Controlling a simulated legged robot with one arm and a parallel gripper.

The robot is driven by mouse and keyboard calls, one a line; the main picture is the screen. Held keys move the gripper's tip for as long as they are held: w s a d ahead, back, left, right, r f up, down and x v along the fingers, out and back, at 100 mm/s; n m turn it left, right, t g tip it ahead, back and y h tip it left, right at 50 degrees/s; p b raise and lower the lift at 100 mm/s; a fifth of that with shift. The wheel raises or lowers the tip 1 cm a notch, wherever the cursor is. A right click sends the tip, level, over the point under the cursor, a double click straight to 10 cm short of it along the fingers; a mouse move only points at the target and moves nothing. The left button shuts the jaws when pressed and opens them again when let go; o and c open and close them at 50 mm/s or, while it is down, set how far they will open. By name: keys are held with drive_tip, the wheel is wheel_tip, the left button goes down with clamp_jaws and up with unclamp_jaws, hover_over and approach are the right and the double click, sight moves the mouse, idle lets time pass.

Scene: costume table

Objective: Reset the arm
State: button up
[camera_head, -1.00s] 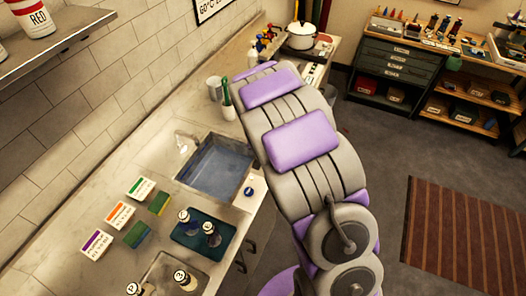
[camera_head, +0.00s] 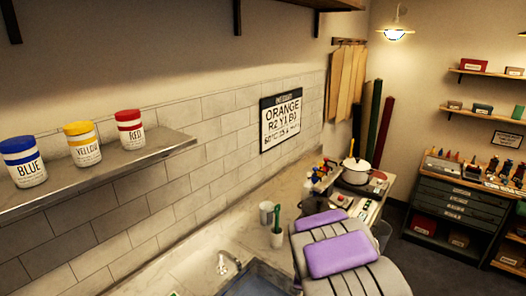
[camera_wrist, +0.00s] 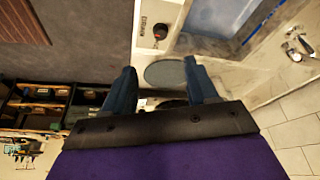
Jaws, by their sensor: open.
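My gripper (camera_wrist: 162,84) shows in the wrist view with its two dark blue fingers spread apart. Nothing is held between them. Beyond the fingers is a grey-green round shape (camera_wrist: 165,73) that I cannot identify. My grey and purple arm (camera_head: 345,262) rises at the lower right of the head view, over the counter's edge. The gripper itself is not visible in the head view.
The sink (camera_head: 255,282) and tap (camera_head: 228,262) lie left of my arm. A white mug (camera_head: 266,213) and a green-handled item in a cup (camera_head: 277,238) stand close to it. A white pot (camera_head: 356,171) is farther back. Blue, yellow and red jars (camera_head: 82,143) stand on a wall shelf (camera_head: 95,172).

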drive_tip(key=s+r+n+g+b, duration=0.1)
drive_tip(key=s+r+g+b, duration=0.1)
drive_tip(key=s, duration=1.1)
drive_tip(key=s+a+r+n+g+b, duration=0.1)
drive_tip(key=s+b, duration=0.3)
drive_tip(key=s, duration=0.9)
drive_tip(key=s+a+r+n+g+y+b, duration=0.1)
drive_tip(key=s+r+g+b, duration=0.1)
drive_tip(key=s, duration=1)
wheel_tip(320, 180, up, 2)
drive_tip(key=shift+s+g+b, duration=0.4)
drive_tip(key=shift+b, duration=0.5)
